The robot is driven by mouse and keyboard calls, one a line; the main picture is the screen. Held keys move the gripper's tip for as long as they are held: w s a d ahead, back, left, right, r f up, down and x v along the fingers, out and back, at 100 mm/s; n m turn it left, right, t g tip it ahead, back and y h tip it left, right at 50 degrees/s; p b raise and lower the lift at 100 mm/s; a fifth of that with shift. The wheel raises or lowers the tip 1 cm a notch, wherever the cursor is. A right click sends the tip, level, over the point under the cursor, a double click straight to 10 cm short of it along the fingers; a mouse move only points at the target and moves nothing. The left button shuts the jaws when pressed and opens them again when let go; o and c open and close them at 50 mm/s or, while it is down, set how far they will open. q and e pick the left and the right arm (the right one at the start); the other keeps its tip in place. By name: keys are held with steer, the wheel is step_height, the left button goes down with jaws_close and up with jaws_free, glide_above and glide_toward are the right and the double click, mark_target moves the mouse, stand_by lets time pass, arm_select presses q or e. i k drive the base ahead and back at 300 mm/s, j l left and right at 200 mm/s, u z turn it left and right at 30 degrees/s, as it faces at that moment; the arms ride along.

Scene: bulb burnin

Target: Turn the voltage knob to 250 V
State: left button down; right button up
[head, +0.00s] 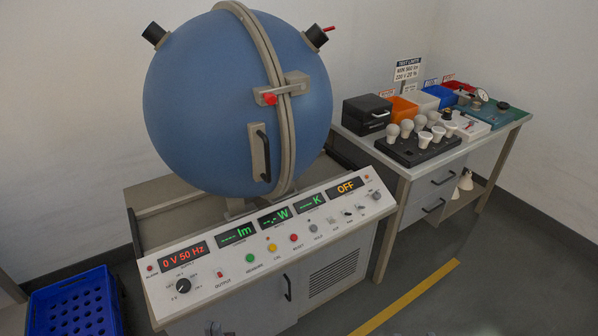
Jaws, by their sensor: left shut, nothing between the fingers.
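The voltage knob (183,286) is a small black dial at the left end of the white sloped control panel (330,236), with small marks around it that are too small to read. The red display (184,255) above it reads 0 V 50 Hz. The knob's pointer direction is hard to make out. My left gripper (213,328) barely shows at the bottom edge, in front of the panel, below and right of the knob and apart from it. It is shut and empty. My right gripper is not in view.
A red output switch (220,274) sits right of the knob, and several coloured buttons lie further right. A large blue sphere (215,110) stands behind the panel. A blue crate (78,305) is at lower left. A bench (400,178) with bulbs stands at right.

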mark_target(183, 286)
steer(key=u, duration=1.05)
